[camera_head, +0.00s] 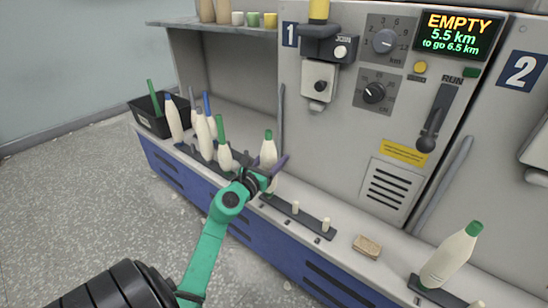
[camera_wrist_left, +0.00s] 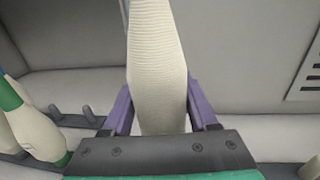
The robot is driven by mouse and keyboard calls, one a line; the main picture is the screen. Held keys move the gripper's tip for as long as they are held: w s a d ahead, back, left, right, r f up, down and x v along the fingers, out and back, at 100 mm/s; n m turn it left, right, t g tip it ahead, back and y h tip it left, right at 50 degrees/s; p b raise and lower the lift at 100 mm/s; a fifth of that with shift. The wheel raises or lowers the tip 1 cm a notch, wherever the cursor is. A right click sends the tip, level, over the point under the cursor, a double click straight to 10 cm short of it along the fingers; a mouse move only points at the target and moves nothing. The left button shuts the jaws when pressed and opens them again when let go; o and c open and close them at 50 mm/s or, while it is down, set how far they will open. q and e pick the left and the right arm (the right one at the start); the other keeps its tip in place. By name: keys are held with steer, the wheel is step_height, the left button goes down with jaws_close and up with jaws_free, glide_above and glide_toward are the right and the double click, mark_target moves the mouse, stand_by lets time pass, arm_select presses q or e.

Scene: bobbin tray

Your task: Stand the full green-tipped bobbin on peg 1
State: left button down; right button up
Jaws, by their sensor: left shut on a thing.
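My left gripper (camera_head: 272,171) is shut on a cream, full-looking bobbin with a green tip (camera_head: 268,150). The bobbin is held close to upright at the ledge of the machine, beside the left end of a dark peg strip (camera_head: 311,220). In the left wrist view the gripper's purple fingers (camera_wrist_left: 157,106) are on both sides of the ribbed bobbin (camera_wrist_left: 157,62). The bobbin's base is hidden, so I cannot tell whether it sits on a peg. Two pale pegs (camera_head: 295,207) (camera_head: 326,225) on the strip are bare. My right gripper is out of view.
Several blue- and green-tipped bobbins (camera_head: 204,136) stand to the left, near a black bin (camera_head: 147,122). A tan block (camera_head: 367,246) lies right of the strip. Another green-tipped bobbin (camera_head: 448,260) leans at far right. The machine panel (camera_head: 300,75) rises behind the ledge.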

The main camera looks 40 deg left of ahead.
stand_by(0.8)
arm_select(q)
steer(key=shift+f+b, duration=0.5)
steer(key=shift+f, duration=0.1)
steer(key=shift+c, duration=2.2)
jaws_free()
steer(key=shift+s+d, duration=0.2)
steer(key=shift+s, duration=0.95)
steer(key=shift+s+d, duration=0.15)
steer(key=shift+s, duration=1)
steer(key=s+b, duration=0.2)
steer(key=s, duration=0.4)
steer(key=shift+s+d, duration=0.3)
steer(key=shift+d, duration=0.15)
steer(key=shift+b, duration=0.3)
